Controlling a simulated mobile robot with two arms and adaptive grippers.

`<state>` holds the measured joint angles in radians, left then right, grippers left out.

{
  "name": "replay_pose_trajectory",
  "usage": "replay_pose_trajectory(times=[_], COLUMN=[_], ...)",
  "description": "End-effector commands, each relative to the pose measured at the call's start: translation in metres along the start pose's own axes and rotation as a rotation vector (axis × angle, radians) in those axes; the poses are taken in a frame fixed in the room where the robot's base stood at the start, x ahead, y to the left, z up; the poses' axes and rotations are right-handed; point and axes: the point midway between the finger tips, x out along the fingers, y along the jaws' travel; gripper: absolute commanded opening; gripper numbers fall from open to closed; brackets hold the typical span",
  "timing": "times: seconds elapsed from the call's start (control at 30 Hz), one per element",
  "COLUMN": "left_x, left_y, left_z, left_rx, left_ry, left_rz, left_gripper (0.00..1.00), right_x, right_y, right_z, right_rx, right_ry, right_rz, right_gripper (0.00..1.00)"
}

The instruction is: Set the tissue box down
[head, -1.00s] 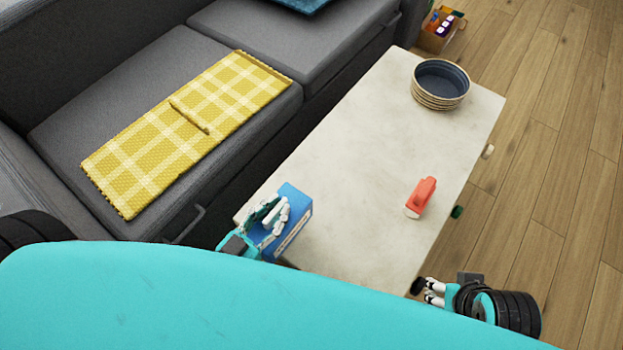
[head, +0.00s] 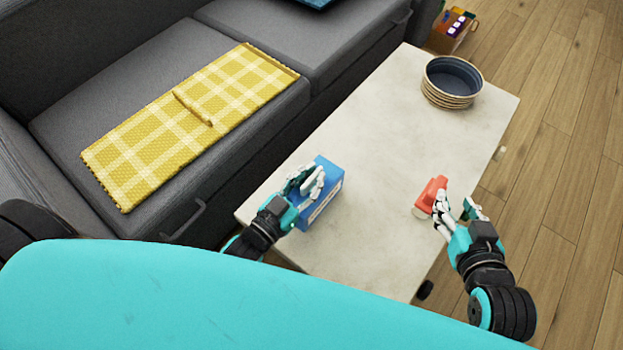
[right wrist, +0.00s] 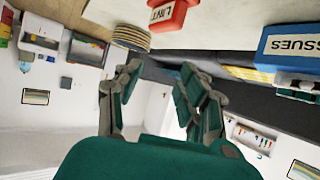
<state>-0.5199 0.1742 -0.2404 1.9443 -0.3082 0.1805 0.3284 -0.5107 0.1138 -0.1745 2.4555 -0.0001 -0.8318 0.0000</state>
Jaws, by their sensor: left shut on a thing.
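The blue tissue box (head: 333,182) is over the near left part of the pale coffee table (head: 370,130). My left gripper (head: 305,183) is shut on it from the left, and its fingers hide part of the box's top. I cannot tell whether the underside touches the table. In the right wrist view the box (right wrist: 285,48) shows its lettered side, upside down. My right gripper (head: 458,210) is open and empty at the table's right edge, close to the red item. In the right wrist view its fingers (right wrist: 160,95) are spread with nothing between them.
A red item (head: 434,190) stands near the table's right edge; its label reads LINT in the right wrist view (right wrist: 172,14). A stack of dark plates (head: 453,80) is at the far end. The table's middle is clear. A grey sofa (head: 120,85) with a yellow blanket (head: 190,125) lies left.

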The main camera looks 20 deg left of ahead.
Motion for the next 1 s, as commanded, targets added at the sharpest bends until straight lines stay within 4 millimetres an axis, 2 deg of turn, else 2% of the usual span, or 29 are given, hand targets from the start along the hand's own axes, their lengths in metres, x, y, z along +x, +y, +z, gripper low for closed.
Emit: replay_pose_trajectory(times=[0.1,0.5,0.53,0.7,1.0], left_x=[0.0002,0.0001,-0.0001,-0.0001,-0.0001], left_y=[-0.0001,-0.0002,-0.0002,-0.0002,-0.0002], left_z=[0.0023,0.0055,0.0053,0.0051,0.0025], left_rx=[0.000,0.000,0.000,0.000,0.000], left_ry=[0.002,0.001,0.001,0.001,0.001], left_rz=[0.000,0.000,0.000,0.000,0.000], left_gripper=[0.00,0.00,0.16,0.35,0.35], right_x=[0.0013,0.0017,0.0015,0.0016,0.0013], right_y=[-0.0011,-0.0015,-0.0015,-0.0016,-0.0017], right_z=[-0.0070,-0.0109,-0.0119,-0.0116,-0.0109], right_rx=[0.000,0.000,0.000,0.000,0.000], right_ry=[0.037,0.058,0.061,0.059,0.052], right_rz=[-0.002,-0.003,-0.003,-0.004,-0.004], right_gripper=[0.40,0.40,0.40,0.40,0.40])
